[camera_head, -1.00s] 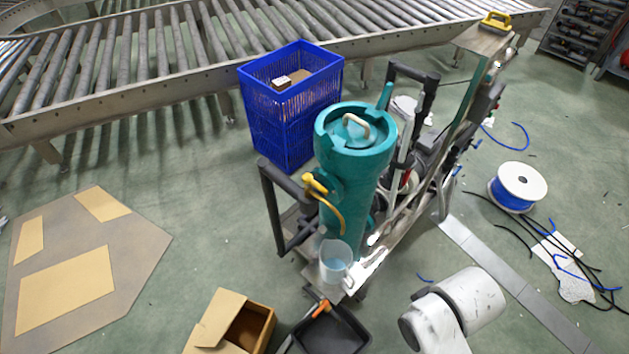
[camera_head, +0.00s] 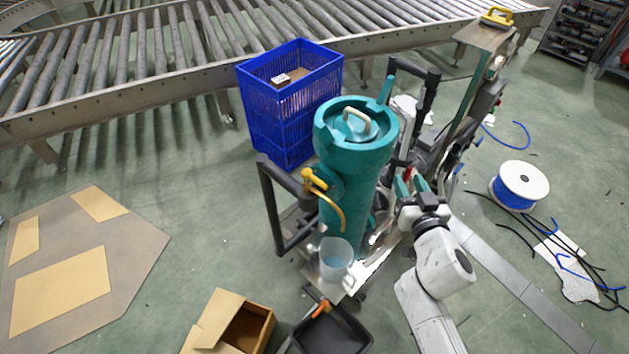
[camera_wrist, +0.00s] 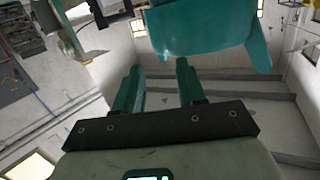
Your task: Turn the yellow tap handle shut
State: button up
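The yellow tap handle (camera_head: 314,180) sits at the top of a tap on the left front side of a teal cylinder (camera_head: 352,190). A curved yellow spout (camera_head: 341,212) runs down from it above a clear jug (camera_head: 336,258) holding pale blue liquid. My gripper (camera_head: 411,183) is right of the cylinder, on the side away from the tap. Its two teal fingers stand apart with nothing between them in the wrist view (camera_wrist: 158,85). A teal body, probably the cylinder's upper part, shows beyond the fingers (camera_wrist: 200,27). The tap is not visible in the wrist view.
The cylinder stands on a cart with a dark handle frame (camera_head: 272,210) at left and posts behind. A blue crate (camera_head: 290,110) stands behind. A cardboard box (camera_head: 240,325) and black tray (camera_head: 335,335) lie in front. Floor at left is mostly clear.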

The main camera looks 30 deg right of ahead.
jog(key=w+a+n+t+y, duration=0.3)
jog(key=w+a+n+y, duration=0.1)
jog(key=a+y, duration=0.25)
jog(key=n+g+y+b, duration=0.1)
jog(key=n+y, duration=0.2)
jog(key=y, duration=0.3)
send_near(310, 176)
jog(key=x, duration=0.6)
jog(key=b+x, duration=0.1)
jog(key=x, duration=0.2)
jog(key=shift+d+f, duration=0.2)
jog(key=shift+f, duration=0.15)
grip_shut()
